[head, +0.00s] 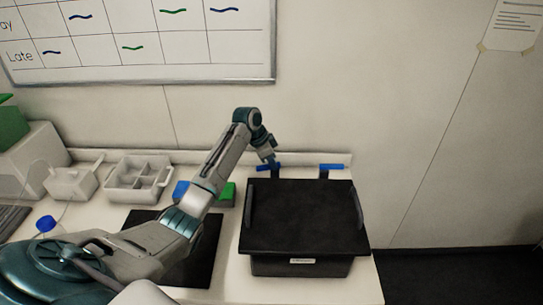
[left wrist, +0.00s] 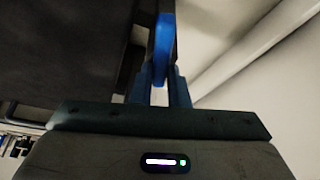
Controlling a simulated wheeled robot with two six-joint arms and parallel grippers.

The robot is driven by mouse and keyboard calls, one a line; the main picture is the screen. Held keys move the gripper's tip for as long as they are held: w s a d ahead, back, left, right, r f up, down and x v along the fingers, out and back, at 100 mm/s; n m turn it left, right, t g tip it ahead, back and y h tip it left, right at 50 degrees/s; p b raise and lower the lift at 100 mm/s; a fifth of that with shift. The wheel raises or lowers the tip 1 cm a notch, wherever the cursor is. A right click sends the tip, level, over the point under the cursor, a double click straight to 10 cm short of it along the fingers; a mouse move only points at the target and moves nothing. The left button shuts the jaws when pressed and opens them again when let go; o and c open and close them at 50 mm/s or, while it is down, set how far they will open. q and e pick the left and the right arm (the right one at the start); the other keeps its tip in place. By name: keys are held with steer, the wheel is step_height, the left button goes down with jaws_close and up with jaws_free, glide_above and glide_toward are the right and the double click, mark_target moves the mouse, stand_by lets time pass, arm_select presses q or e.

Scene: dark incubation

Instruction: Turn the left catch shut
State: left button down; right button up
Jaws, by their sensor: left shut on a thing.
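The black lidded box (head: 305,215) stands on the bench, with handles on its lid. The left catch (head: 262,167) is a blue bar at the box's back edge, left of centre. The right catch (head: 333,166) is a similar blue bar lying crosswise at the back right. My left gripper (head: 271,162) is at the left catch and partly covers it. In the left wrist view the blue catch (left wrist: 163,45) stands between the fingers of my left gripper (left wrist: 166,85), which is shut on it. My right gripper is not in view.
A white divided tray (head: 138,178), a white container (head: 74,183) and a blue-capped bottle (head: 46,226) are on the left. A blue and a green item (head: 226,194) stand beside the box. The wall is close behind the catches. A black mat (head: 200,255) lies left of the box.

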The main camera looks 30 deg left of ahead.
arm_select(q)
steer(key=n, duration=0.1)
steer(key=n+p, duration=0.1)
steer(key=n+y+p, duration=0.1)
steer(key=shift+s+d+r+t, duration=0.15)
steer(key=shift+r+t, duration=0.1)
steer(key=shift+t, duration=0.15)
steer(key=n, duration=0.1)
steer(key=n+y+p, duration=0.1)
steer(key=shift+d+f+n, duration=0.15)
steer(key=shift+n, duration=0.15)
steer(key=n+y, duration=0.1)
steer(key=n, duration=0.3)
steer(key=shift+d+n+y, duration=0.2)
steer(key=shift+n+y, duration=0.1)
steer(key=shift+y, duration=0.1)
steer(key=n+y, duration=0.1)
steer(key=n, duration=0.3)
steer(key=shift+d, duration=0.15)
steer(key=shift+n+y, duration=0.3)
steer(key=c, duration=1.4)
jaws_free()
